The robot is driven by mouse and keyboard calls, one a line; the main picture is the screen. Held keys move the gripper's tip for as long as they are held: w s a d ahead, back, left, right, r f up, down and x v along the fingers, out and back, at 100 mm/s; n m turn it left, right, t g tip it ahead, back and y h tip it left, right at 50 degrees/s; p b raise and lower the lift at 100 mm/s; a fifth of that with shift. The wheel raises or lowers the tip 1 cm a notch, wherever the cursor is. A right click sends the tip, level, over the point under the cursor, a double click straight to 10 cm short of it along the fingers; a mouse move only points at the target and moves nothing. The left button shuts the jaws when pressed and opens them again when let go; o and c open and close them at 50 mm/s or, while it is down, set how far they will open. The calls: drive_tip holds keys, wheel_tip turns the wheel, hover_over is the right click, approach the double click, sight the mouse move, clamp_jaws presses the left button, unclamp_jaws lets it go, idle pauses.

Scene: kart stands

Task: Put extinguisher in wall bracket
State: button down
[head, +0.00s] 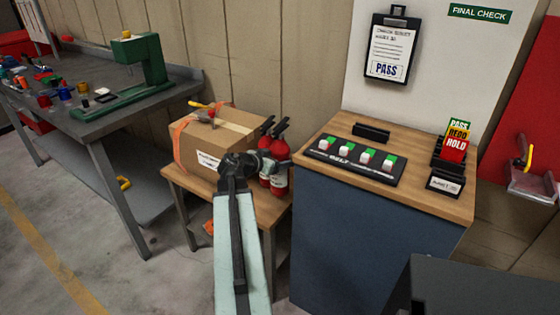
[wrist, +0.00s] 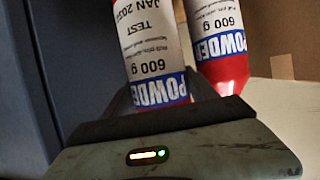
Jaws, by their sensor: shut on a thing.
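Two red fire extinguishers with white labels stand side by side on a small wooden table. My gripper (head: 264,164) reaches them from the front left and is shut on the right one (head: 280,152), nearest the blue cabinet. In the wrist view this held extinguisher (wrist: 150,45) fills the space at the jaws, its label reading upside down with "TEST" and "POWDER". The other extinguisher (head: 265,128) is close behind to the left, and shows beside the held one in the wrist view (wrist: 218,40). The fingertips are mostly hidden. I cannot make out a wall bracket for certain.
A taped cardboard box (head: 205,160) fills the table's (head: 265,208) left part. The blue cabinet (head: 360,235) with a wooden top stands close on the right. A red panel (head: 535,110) with a metal holder (head: 535,182) is far right. A grey workbench (head: 100,115) stands left.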

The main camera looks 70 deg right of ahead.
drive_tip(key=shift+f+b, duration=1.85)
drive_tip(key=shift+f, duration=0.1)
drive_tip(key=c, duration=0.6)
unclamp_jaws()
drive_tip(key=shift+o, duration=0.2)
drive_tip(key=shift+r, duration=0.1)
